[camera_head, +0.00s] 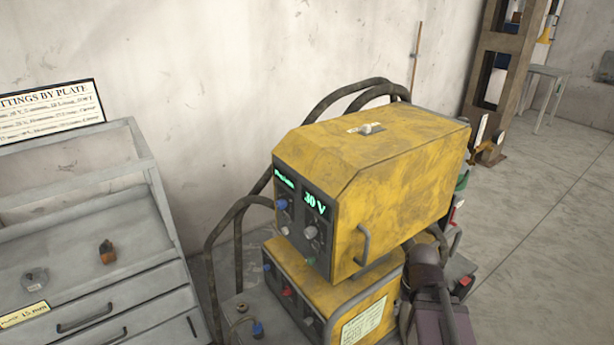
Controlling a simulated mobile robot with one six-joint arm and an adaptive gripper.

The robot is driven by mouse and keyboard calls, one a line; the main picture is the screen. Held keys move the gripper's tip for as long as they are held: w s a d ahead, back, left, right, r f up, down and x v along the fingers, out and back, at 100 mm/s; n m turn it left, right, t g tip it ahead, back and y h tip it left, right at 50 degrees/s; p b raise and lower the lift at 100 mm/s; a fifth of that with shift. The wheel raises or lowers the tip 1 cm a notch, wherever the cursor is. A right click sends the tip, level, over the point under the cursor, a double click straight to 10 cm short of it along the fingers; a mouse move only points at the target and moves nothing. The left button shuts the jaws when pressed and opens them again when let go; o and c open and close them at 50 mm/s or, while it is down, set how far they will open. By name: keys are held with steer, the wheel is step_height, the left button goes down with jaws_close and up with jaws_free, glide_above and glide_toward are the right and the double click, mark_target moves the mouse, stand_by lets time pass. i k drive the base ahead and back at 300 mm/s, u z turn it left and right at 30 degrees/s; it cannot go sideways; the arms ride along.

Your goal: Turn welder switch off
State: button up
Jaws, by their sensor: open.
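The yellow welder (400,170) stands on a lower yellow unit (335,290). Its front panel has a lit green display (315,203) reading "30 V", a blue knob (282,204) and a grey knob (310,232). A small pale switch (367,128) sits on its top face beside a small label too small to read. Which way the switch is set cannot be told. I cannot make out my gripper or its fingertips in this view.
A grey drawer cabinet (90,270) with a settings sign (50,105) stands at the left. Dark cables (238,215) loop behind the welder. A dark purple-brown body (432,310) is close at the lower right. Open floor (540,240) lies to the right.

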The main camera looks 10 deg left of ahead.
mark_target(287, 290)
steer(key=z, duration=0.55)
steer(key=k, duration=1.1)
steer(key=u, duration=1.05)
steer(key=i, duration=0.95)
steer(key=z, duration=0.05)
